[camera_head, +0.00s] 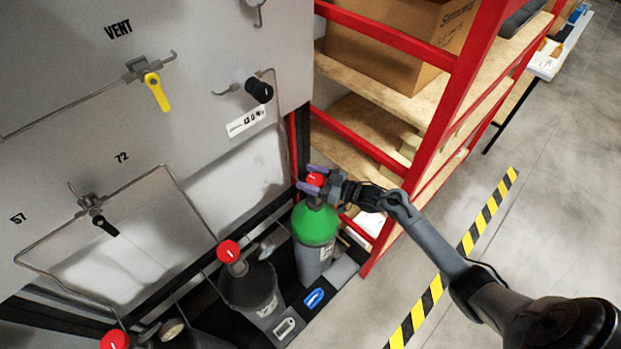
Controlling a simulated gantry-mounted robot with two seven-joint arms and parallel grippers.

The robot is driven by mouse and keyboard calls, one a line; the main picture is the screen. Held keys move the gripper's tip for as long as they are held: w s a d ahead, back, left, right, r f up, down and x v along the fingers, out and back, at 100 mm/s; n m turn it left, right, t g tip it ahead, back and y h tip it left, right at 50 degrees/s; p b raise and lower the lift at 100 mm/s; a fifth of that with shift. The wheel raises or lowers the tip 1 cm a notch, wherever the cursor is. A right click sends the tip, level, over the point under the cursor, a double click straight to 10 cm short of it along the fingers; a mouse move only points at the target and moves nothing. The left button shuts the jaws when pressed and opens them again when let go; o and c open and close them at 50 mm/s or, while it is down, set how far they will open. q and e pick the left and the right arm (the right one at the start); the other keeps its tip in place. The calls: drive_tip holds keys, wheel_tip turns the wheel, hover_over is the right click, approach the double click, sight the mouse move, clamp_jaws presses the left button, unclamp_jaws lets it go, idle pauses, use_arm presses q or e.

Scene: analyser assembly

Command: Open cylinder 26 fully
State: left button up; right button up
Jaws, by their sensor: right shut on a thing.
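A grey gas cylinder with a green shoulder (314,226) stands upright at the right end of the cylinder row, and its number cannot be read. Its red valve knob (316,179) is on top. My right gripper (312,182) reaches in from the right and is shut on this red knob, with its purple fingertips around it. The arm hides part of the valve below the knob. My left gripper is not in view.
A dark cylinder with a red knob (228,250) stands to the left, and another red knob (114,341) shows at the bottom edge. A grey panel (150,120) with pipes and valve handles rises behind. A red-framed shelf (440,110) with boxes stands close at right. Open floor lies beyond the striped tape (465,245).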

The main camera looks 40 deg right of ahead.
drive_tip(key=o, duration=1)
drive_tip(key=shift+c, duration=0.2)
drive_tip(key=shift+s, duration=0.1)
drive_tip(key=v, duration=1)
drive_tip(key=shift+s+d, duration=0.2)
drive_tip(key=shift+s, duration=0.05)
drive_tip(key=shift+f, duration=0.1)
